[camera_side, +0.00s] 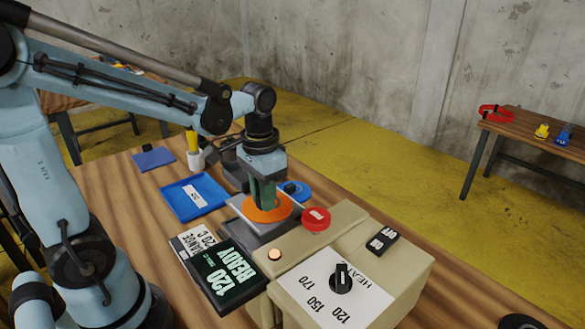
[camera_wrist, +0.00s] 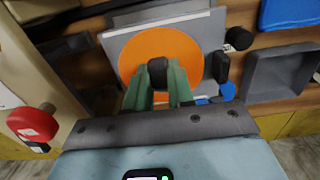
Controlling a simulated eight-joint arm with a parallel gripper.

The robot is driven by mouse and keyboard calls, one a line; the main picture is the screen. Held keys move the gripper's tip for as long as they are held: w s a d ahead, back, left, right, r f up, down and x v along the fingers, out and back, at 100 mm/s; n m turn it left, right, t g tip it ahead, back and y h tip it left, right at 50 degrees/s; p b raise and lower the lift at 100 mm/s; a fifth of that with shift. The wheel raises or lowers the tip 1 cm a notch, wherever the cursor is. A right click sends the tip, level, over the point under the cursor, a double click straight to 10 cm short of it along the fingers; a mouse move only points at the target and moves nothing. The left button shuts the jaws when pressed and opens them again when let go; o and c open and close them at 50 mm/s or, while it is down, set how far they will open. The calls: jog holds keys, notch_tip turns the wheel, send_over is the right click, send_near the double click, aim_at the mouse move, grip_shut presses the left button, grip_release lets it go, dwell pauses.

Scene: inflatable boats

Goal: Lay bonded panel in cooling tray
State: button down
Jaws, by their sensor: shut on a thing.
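The bonded panel is a light grey sheet (camera_side: 238,207) with an orange disc (camera_side: 268,209) on it. It also shows in the wrist view (camera_wrist: 120,42), with the orange disc (camera_wrist: 150,42) facing the camera. My gripper (camera_side: 263,197) is shut on a black stub (camera_wrist: 158,73) at the disc's middle, between its green fingers (camera_wrist: 160,88). The panel is over or just above the press's grey plate; I cannot tell if they touch. A blue tray (camera_side: 172,188) with a white label lies left of the panel. A grey tray (camera_wrist: 262,72) shows in the wrist view. The label is unreadable.
The beige press box (camera_side: 400,275) with its dial, a red knob (camera_side: 316,217) and a display (camera_side: 228,277) reading 120 READY stand close to the panel. A blue disc (camera_side: 303,188) and a white cup (camera_side: 196,160) lie beyond. Bare wood shows left of the blue tray.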

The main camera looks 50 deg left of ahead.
jog(key=shift+r, duration=0.1)
notch_tip(320, 180, up, 4)
jog(key=shift+r, duration=0.25)
jog(key=shift+w+a+r, duration=0.1)
jog(key=shift+a+r, duration=0.1)
jog(key=shift+a, duration=0.4)
jog(key=s+a, duration=0.3)
jog(key=a, duration=0.9)
jog(key=s+a, duration=0.4)
jog(key=a, duration=0.7)
jog(key=shift+w+a+f, duration=0.1)
jog(key=shift+f, duration=2.85)
jog(key=shift+w+a+f, duration=0.1)
jog(key=shift+f, duration=2.8)
jog(key=shift+f, duration=0.95)
jog(key=shift+c, duration=0.6)
grip_release()
